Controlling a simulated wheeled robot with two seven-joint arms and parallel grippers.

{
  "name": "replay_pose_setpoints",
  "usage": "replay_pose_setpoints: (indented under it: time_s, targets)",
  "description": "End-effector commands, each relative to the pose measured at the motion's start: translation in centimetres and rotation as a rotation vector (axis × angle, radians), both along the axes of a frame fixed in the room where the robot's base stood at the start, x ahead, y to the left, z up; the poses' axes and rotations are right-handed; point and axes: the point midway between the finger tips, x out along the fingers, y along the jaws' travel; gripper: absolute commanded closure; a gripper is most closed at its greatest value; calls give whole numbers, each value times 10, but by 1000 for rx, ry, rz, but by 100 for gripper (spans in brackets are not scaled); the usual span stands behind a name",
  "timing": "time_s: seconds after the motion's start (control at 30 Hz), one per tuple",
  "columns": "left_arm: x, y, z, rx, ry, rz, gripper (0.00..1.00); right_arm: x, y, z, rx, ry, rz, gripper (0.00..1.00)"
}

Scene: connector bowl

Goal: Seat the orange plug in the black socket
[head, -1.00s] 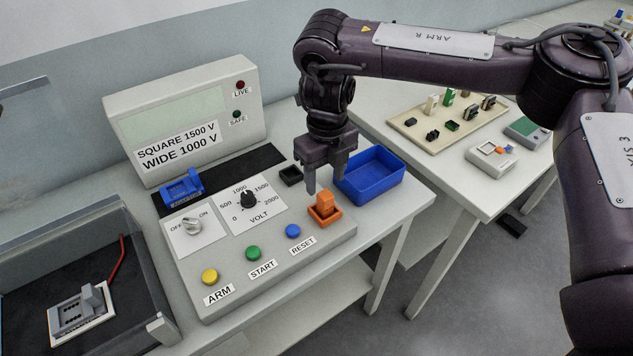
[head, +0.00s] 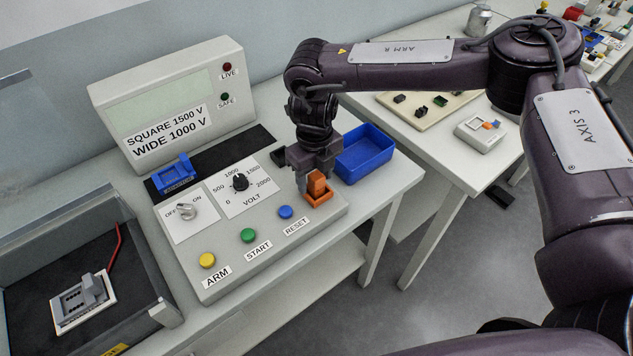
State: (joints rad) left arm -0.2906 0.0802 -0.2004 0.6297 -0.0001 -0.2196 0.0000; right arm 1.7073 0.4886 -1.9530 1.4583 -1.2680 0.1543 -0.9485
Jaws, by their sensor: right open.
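The orange plug (head: 317,183) stands upright in an orange square holder (head: 319,200) at the right end of the grey console. My right gripper (head: 315,177) is open, pointing down, with its fingers low at the plug. One finger shows at the plug's left; the other is largely hidden, so I cannot tell whether they touch it. A small black socket (head: 278,156) lies behind and left of the gripper, partly covered by it. My left gripper is out of view.
A blue bin (head: 364,165) stands close behind and right of the gripper. An open-topped case with a grey fixture (head: 84,298) is at left.

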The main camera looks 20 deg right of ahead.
Motion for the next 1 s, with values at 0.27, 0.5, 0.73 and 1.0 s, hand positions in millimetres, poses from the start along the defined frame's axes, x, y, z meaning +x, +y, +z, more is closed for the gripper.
replay_pose_setpoints:
  time_s: [0.27, 0.5, 0.73, 1.0]
  targets:
    - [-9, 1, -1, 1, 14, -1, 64, 0, 0, 0, 0, 0, 0, 79]
    - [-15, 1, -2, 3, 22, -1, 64, 0, 0, 1, 0, 0, 0, 96]
    - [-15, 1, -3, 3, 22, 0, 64, 0, 0, 4, 1, 0, 0, 96]
    - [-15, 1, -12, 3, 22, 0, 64, 2, 0, 39, 2, -5, -1, 96]
